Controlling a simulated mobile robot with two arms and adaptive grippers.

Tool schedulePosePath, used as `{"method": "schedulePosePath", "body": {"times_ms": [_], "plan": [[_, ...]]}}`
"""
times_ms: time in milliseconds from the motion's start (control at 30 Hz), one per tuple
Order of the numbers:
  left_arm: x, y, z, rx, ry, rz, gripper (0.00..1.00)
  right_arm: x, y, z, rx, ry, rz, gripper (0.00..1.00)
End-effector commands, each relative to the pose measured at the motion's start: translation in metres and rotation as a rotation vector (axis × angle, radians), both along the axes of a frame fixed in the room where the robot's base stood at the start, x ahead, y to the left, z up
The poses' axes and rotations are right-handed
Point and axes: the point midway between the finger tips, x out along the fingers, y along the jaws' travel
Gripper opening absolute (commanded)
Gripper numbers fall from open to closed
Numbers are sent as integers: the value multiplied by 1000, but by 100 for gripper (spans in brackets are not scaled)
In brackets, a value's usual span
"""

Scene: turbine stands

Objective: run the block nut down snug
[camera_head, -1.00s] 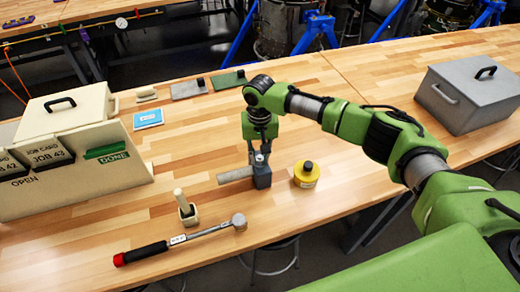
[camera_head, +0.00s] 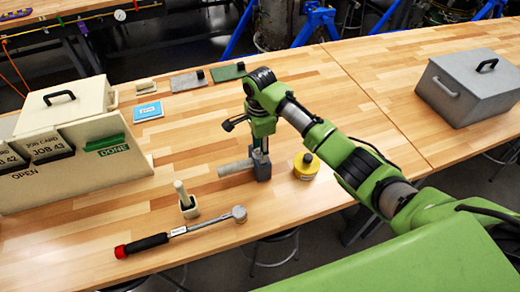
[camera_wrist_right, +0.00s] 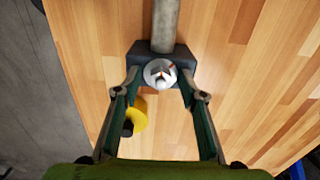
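The dark grey block (camera_head: 263,170) stands on the bench with a grey round bar (camera_head: 235,167) coming out of its left side. In the right wrist view, the block (camera_wrist_right: 176,57) carries a shiny metal nut (camera_wrist_right: 160,73) on its top face, with a rounded stud end in its middle. My right gripper (camera_head: 259,148) points down over the block. In the wrist view its fingers (camera_wrist_right: 160,80) are spread to either side of the nut with gaps, so it is open and empty. How far down the nut sits cannot be told. My left gripper is not in view.
A yellow round container (camera_head: 306,169) with a black cap stands close right of the block. A torque wrench (camera_head: 180,231) lies at the front edge, near a small holder with a peg (camera_head: 186,202). A cream job-card box (camera_head: 75,140) is left; a grey lidded box (camera_head: 468,90) is right.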

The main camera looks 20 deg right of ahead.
Motion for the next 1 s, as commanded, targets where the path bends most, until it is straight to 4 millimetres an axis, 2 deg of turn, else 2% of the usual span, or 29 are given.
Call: {"method": "schedulePosePath", "body": {"times_ms": [200, 233, 533, 1000], "plan": [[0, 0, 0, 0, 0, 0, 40, -1, 0, -1, 0, 2, 1, 38], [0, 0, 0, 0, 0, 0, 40, -1, 0, -1, 0, 2, 1, 44], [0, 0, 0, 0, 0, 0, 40, 0, 0, 1, 0, 0, 2, 44], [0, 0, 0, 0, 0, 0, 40, 1, 1, 37, 1, -2, 2, 44]]}}
